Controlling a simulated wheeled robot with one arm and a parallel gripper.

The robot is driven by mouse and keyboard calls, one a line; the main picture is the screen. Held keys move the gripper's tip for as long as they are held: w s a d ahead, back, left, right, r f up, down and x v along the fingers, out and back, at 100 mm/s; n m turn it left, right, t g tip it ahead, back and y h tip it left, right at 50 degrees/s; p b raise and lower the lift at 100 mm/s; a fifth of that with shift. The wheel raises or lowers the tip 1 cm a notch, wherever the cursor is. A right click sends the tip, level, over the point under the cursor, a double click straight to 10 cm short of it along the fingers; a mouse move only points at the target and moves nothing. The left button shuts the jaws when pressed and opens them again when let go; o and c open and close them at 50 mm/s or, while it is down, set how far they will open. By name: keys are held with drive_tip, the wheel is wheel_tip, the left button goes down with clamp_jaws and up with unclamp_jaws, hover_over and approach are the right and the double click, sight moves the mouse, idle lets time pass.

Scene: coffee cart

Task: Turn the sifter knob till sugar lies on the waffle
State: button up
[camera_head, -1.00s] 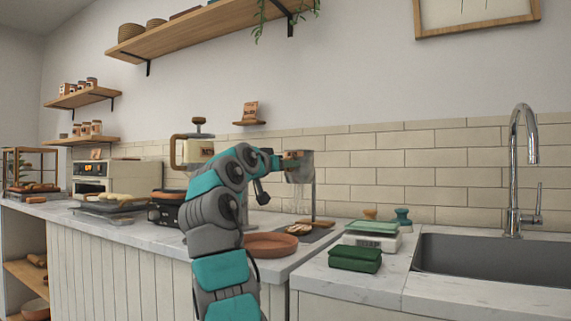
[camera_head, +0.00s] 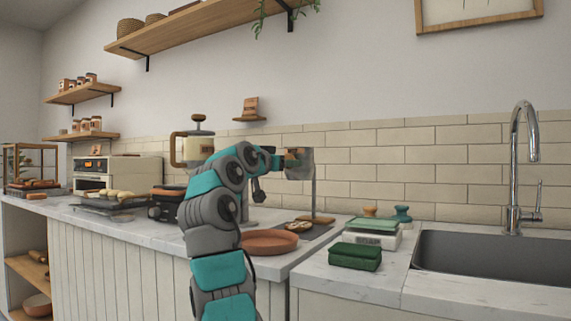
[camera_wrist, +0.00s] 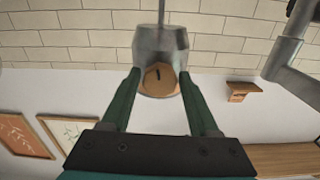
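The grey sifter (camera_head: 303,168) stands on a thin post above the counter. It also shows at the top of the wrist view (camera_wrist: 160,42), which is upside down. Its round wooden knob (camera_wrist: 158,82) has a short dark mark. My gripper (camera_wrist: 160,78) has one finger on each side of the knob, against its edges. In the head view my gripper (camera_head: 283,158) is level with the sifter's side. The waffle (camera_head: 298,227) lies on the dark mat below the sifter. It is too small to tell how much sugar is on it.
A terracotta plate (camera_head: 269,241) lies in front of the waffle. A scale (camera_head: 376,235), a green sponge (camera_head: 355,256) and the sink (camera_head: 490,262) are to the right. A toaster oven (camera_head: 118,175) and grill stand left. A small wall shelf (camera_head: 250,118) hangs above.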

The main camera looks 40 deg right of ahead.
drive_tip(key=shift+o, duration=1.3)
drive_tip(key=b+v, duration=0.1)
drive_tip(key=v, duration=0.6)
drive_tip(key=shift+s+a+b, duration=0.15)
drive_tip(key=shift+a+b, duration=0.2)
